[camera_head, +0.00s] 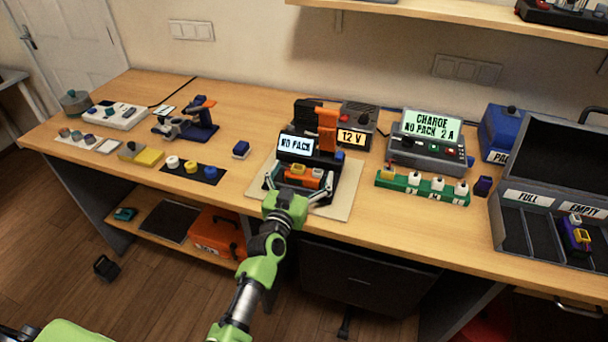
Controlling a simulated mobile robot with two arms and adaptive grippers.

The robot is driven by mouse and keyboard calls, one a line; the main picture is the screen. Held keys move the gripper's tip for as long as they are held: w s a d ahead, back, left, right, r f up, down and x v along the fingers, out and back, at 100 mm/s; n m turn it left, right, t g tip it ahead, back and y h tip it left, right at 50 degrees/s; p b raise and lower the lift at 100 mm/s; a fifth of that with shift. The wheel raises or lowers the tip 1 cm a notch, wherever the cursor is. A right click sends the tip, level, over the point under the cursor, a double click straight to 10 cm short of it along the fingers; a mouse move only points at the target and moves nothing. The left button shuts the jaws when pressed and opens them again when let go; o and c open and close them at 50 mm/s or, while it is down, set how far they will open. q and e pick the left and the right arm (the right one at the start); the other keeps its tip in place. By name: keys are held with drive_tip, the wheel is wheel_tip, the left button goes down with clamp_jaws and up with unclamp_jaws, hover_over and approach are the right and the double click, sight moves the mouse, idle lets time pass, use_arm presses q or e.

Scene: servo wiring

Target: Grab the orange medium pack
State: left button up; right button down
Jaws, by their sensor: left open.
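A small orange pack (298,183) with a yellow piece on top lies on the dark stand in front of the screen that reads NO PACK. My left gripper (300,180) reaches in from the front. Its fingers are spread open, one on each side of the orange pack. I cannot tell whether they touch it. The gripper's palm hides part of the pack's front.
An orange upright part (327,130) rises behind the NO PACK screen (296,145). To the right are a green rack (421,191), a charger (430,150) and a grey case (548,215). Free tabletop (235,180) lies left of the mat.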

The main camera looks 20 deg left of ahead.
use_arm(q)
drive_tip(key=shift+w+f, duration=0.1)
drive_tip(key=shift+w, duration=0.4)
drive_tip(key=shift+s, duration=0.1)
drive_tip(key=c, duration=1.5)
drive_tip(key=shift+r, duration=0.2)
drive_tip(key=shift+c, duration=0.2)
use_arm(e)
drive_tip(key=shift+a, duration=0.25)
use_arm(q)
drive_tip(key=shift+r, duration=0.1)
